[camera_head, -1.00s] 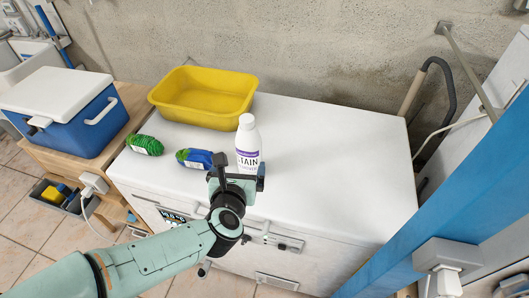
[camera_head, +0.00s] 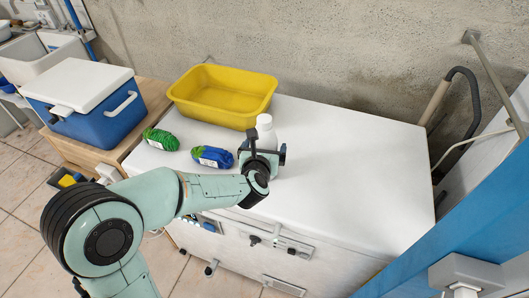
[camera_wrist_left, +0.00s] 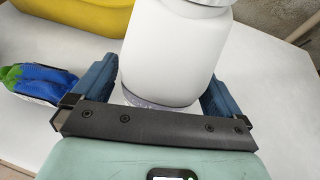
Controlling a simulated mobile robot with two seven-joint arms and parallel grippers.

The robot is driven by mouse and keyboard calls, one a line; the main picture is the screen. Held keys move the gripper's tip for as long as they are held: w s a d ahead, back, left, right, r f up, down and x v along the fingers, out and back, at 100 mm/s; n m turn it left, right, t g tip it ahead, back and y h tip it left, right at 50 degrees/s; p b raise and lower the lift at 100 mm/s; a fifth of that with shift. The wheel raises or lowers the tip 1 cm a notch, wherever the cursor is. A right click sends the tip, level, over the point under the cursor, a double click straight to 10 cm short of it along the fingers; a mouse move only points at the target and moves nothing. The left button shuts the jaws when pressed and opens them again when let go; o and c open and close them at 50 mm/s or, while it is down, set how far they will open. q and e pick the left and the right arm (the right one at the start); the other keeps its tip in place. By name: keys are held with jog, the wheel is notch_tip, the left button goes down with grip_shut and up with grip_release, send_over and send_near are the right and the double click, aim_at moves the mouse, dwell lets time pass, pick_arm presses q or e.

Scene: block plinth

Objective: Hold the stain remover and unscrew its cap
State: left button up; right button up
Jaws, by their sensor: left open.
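The stain remover (camera_head: 265,132) is a white bottle standing upright on the white chest top (camera_head: 350,150), its white cap (camera_head: 264,120) on. My left gripper (camera_head: 262,152) is in front of it and hides its lower part in the head view. In the left wrist view the white bottle (camera_wrist_left: 175,50) stands between the two blue fingers of my left gripper (camera_wrist_left: 158,90), which are open with a gap on at least the left side. The cap is mostly cut off at the top of that view. My right gripper is not in view.
A yellow basin (camera_head: 222,95) stands behind the bottle. A blue-and-green bundle (camera_head: 212,156) and a green bundle (camera_head: 161,139) lie to the left. A blue cooler with a white lid (camera_head: 85,98) stands farther left. The chest top to the right is clear.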

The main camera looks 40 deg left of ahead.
aim_at(264, 121)
pick_arm(q)
jog(key=shift+c, duration=0.3)
jog(key=c, duration=1.2)
notch_tip(264, 121, up, 10)
jog(key=p, duration=0.4)
jog(key=shift+r, duration=0.25)
jog(key=shift+c, duration=0.2)
notch_tip(264, 121, up, 10)
jog(key=p, duration=0.4)
jog(key=shift+f, duration=0.2)
jog(key=o, duration=0.7)
jog(key=shift+c, duration=0.2)
jog(key=c, duration=0.8)
jog(key=shift+o, duration=0.2)
